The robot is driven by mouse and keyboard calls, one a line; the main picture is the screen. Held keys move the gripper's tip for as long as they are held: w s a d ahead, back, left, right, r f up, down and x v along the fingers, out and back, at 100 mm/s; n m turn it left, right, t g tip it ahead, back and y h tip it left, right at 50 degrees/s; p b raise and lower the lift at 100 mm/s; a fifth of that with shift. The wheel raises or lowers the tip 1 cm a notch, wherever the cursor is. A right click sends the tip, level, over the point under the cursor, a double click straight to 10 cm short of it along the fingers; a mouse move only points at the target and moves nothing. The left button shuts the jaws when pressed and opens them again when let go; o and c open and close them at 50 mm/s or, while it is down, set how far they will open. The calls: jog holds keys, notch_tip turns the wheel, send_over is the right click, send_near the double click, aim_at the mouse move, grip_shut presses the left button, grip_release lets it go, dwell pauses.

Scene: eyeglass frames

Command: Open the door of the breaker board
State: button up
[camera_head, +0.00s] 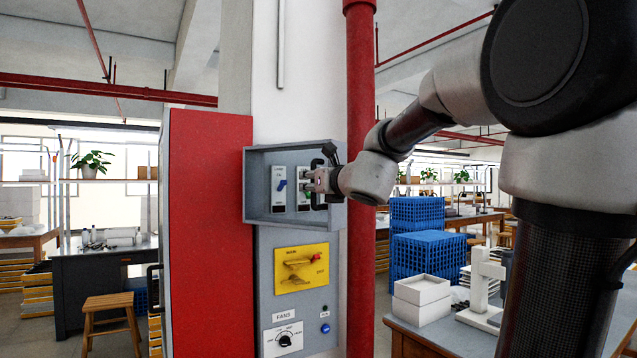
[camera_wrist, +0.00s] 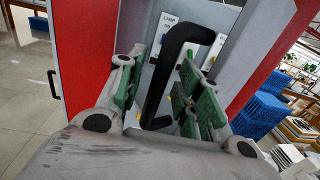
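The breaker board is a grey box (camera_head: 260,217) on the white column, with labelled switches inside, one of them blue (camera_head: 281,185). A black bar handle (camera_wrist: 174,62) stands in front of the switches. I see no opaque door panel behind it; the switches show past it. In the head view the handle (camera_head: 319,200) is at the box's right side, partly hidden by my gripper (camera_head: 313,181). In the wrist view my gripper (camera_wrist: 162,96) is open, its green-padded fingers on either side of the handle with small gaps. It does not look clamped.
Below the box are a yellow switch plate (camera_head: 301,268) and a fans knob panel (camera_head: 284,339). A red panel (camera_head: 210,230) stands to the left and a red pipe (camera_head: 360,150) close on the right. Blue crates (camera_head: 428,265) and a table are further right.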

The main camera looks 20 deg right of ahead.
jog(key=s, duration=1.1)
jog(key=shift+s, duration=0.4)
jog(key=shift+d, duration=0.4)
jog(key=c, duration=0.4)
jog(key=w+d+f+m+h, duration=0.1)
jog(key=d+f, duration=0.1)
jog(key=d, duration=0.3)
jog(key=w+d+f+m+g+h, duration=0.1)
jog(key=w+d+f, duration=0.1)
jog(key=d, duration=0.3)
jog(key=w+d+f+g+h, duration=0.1)
jog(key=w+d+f, duration=0.1)
jog(key=d, duration=0.3)
jog(key=shift+d+f+m+h, duration=0.3)
jog(key=shift+d+f+m, duration=0.1)
jog(key=shift+f, duration=0.1)
grip_shut()
jog(key=w+d+f+n+y, duration=0.2)
jog(key=w+d+n+y, duration=0.15)
jog(key=d+n, duration=0.65)
jog(key=w+a+r+n+t+y, duration=0.1)
jog(key=w+a+r+n+y, duration=0.3)
jog(key=w+a+n, duration=0.4)
jog(key=shift+a+n, duration=1.7)
jog(key=shift+n, duration=1)
